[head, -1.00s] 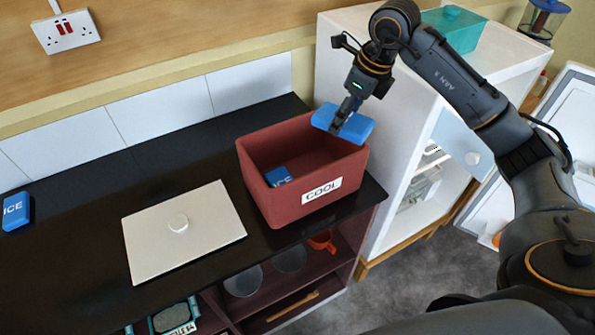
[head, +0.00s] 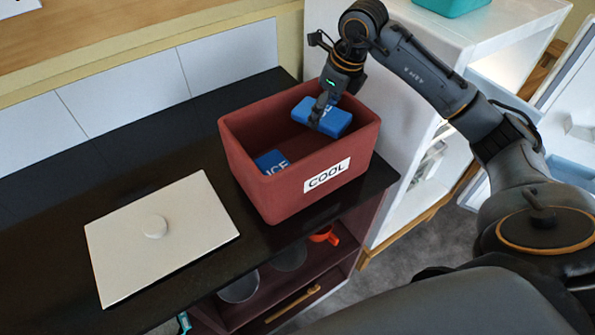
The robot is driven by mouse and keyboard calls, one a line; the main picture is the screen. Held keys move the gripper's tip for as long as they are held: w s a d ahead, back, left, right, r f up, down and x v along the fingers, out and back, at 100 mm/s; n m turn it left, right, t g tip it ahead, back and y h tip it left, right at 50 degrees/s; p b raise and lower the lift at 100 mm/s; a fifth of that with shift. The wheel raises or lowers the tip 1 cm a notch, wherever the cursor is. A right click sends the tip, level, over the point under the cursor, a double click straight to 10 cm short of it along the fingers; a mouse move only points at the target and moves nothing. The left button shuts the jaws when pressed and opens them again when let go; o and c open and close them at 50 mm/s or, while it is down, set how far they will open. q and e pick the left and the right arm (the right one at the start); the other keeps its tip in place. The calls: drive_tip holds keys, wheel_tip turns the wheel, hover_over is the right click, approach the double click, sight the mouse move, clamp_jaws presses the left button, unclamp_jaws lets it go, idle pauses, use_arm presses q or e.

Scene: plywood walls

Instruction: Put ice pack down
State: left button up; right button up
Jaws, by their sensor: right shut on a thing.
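A blue ice pack (head: 334,121) is held in my right gripper (head: 319,115), which is shut on it. The pack is over the right part of the open red box (head: 237,165) labelled COOL, around the height of its rim; I cannot tell whether it touches the box. A second blue ice pack (head: 271,162) with white letters lies inside the box at the left. The gripper's fingers hide part of the held pack. My left gripper is not in view.
A white lid (head: 198,228) with a round knob lies on the black counter (head: 160,187) left of the box. A white cabinet (head: 400,125) stands to the right. A shelf below holds an orange cup (head: 325,234).

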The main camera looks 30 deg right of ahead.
sight(336, 118)
drive_tip(key=shift+f, duration=0.75)
wheel_tip(336, 118, down, 10)
drive_tip(key=shift+r+p, duration=0.2)
drive_tip(key=shift+p, duration=0.95)
drive_tip(key=shift+f, duration=0.3)
drive_tip(key=o, duration=1.2)
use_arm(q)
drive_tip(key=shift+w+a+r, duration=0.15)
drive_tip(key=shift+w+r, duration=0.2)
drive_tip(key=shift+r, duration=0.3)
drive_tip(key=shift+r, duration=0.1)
use_arm(e)
drive_tip(key=shift+r, duration=0.25)
use_arm(q)
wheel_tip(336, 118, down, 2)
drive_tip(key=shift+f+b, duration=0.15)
drive_tip(key=shift+b, duration=1.05)
use_arm(e)
drive_tip(key=v, duration=1.1)
drive_tip(key=shift+s+d+r, duration=0.1)
drive_tip(key=shift+s+r, duration=0.15)
drive_tip(key=shift+r, duration=0.1)
